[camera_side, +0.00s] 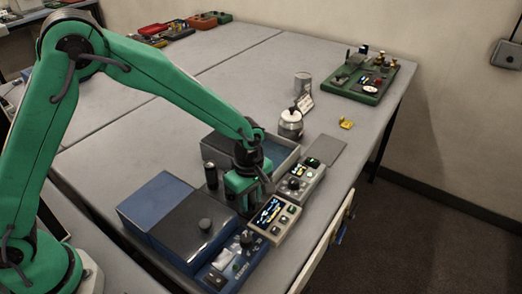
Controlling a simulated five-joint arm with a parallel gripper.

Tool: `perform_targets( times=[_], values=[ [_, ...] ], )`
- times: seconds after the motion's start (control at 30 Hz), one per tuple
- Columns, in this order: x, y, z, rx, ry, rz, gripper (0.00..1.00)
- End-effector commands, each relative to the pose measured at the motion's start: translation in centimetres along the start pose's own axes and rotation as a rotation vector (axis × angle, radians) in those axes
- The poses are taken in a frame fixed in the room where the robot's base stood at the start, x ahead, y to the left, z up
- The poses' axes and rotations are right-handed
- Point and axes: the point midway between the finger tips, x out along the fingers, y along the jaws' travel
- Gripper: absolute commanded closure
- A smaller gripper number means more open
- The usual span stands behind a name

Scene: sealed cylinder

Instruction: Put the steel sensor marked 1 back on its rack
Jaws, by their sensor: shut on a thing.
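My green gripper (249,200) points down, low among the instruments in the middle of the bench. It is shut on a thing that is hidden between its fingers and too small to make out. I cannot see a marking 1 or tell the steel sensor apart. A dark upright cylinder (210,174) stands just left of my gripper, perhaps part of a rack, which I cannot tell for sure.
A blue unit with a dark lid (195,225) stands left of my gripper. A display meter (272,217) and another meter (300,182) stand right of it. A grey-blue tray (284,160) lies behind. A round metal pot (290,124) and a green tray (362,95) stand farther back.

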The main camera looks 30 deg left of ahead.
Motion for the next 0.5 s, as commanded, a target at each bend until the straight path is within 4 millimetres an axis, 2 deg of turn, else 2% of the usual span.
perform_targets(
  times=[0.07,0.1,0.2,0.5],
  values=[
    [0.19,0.00,0.00,0.000,0.000,-0.001,0.98],
    [0.26,-0.02,-0.01,0.000,0.000,-0.001,0.70],
    [0.22,-0.01,0.00,0.000,0.000,-0.001,0.50],
    [0.17,0.00,0.00,0.000,0.000,0.000,0.50]
  ],
)
